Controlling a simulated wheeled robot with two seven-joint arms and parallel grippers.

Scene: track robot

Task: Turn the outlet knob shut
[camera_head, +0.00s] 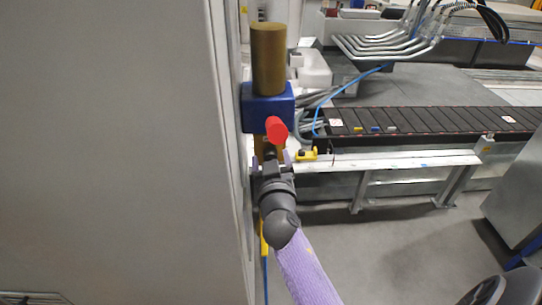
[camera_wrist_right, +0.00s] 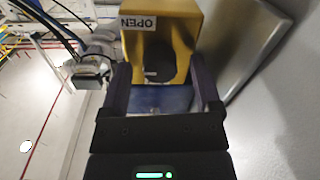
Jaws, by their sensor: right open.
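A blue valve block (camera_head: 266,108) is beside the grey panel in the head view. A brass cylinder (camera_head: 268,58) stands on top of it, and a red round-ended part (camera_head: 276,130) sticks out of its front. A brass-yellow part (camera_head: 262,148) shows below the block, partly hidden by my right gripper (camera_head: 271,160), which is just under the red part. My left gripper is out of view.
The tall grey panel (camera_head: 110,150) fills the left side of the head view. A conveyor (camera_head: 430,120) with a metal frame runs to the right behind the valve. Bent metal pipes (camera_head: 400,48) and a thin blue hose (camera_head: 345,86) are behind. Open floor (camera_head: 400,240) lies at lower right.

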